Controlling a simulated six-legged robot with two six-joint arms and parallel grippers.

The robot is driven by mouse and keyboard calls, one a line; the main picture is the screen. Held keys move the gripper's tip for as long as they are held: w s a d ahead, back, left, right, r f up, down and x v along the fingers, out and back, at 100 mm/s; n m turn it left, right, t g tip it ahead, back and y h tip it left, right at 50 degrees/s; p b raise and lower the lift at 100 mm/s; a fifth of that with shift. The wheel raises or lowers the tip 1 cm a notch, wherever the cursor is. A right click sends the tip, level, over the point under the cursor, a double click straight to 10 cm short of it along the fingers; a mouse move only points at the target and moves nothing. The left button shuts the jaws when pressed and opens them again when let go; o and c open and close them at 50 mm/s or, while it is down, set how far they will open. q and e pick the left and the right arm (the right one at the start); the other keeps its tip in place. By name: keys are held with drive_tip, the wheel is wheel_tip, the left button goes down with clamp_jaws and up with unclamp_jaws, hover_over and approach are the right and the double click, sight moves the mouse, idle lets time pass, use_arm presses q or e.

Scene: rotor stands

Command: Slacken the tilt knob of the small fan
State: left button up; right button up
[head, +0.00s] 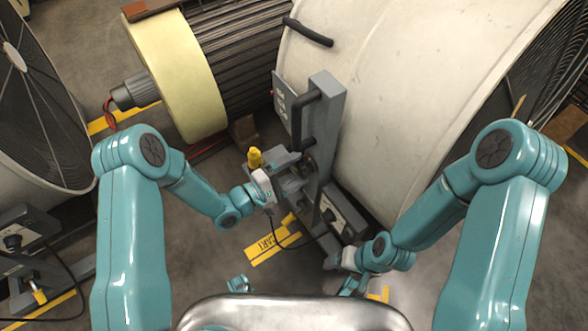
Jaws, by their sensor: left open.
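A white drum-shaped fan (400,90) fills the upper right, with a dark grille at its right side. A grey upright bracket (325,120) stands against its near side. A dark knob-like part (308,165) shows low on the bracket, partly hidden; I cannot tell for certain that it is the tilt knob. My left gripper (284,187) is open beside the grey mechanism at the bracket, just left of it. I cannot tell whether it touches. My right gripper (338,262) is low, near the bracket's foot; its jaws are too small to read.
A yellow-ended ribbed rotor (180,75) lies at the upper left. Another fan (30,110) stands at the left edge. A yellow-capped part (255,157) sticks up beside my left gripper. A control box (342,215) sits at the bracket's base. A yellow floor label (272,246) lies below.

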use_arm(q)
drive_tip(key=p+v, duration=0.1)
drive_tip(key=v, duration=1.5)
drive_tip(key=shift+p, duration=0.35)
drive_tip(key=shift+s+a, duration=0.1)
drive_tip(key=shift+a, duration=0.05)
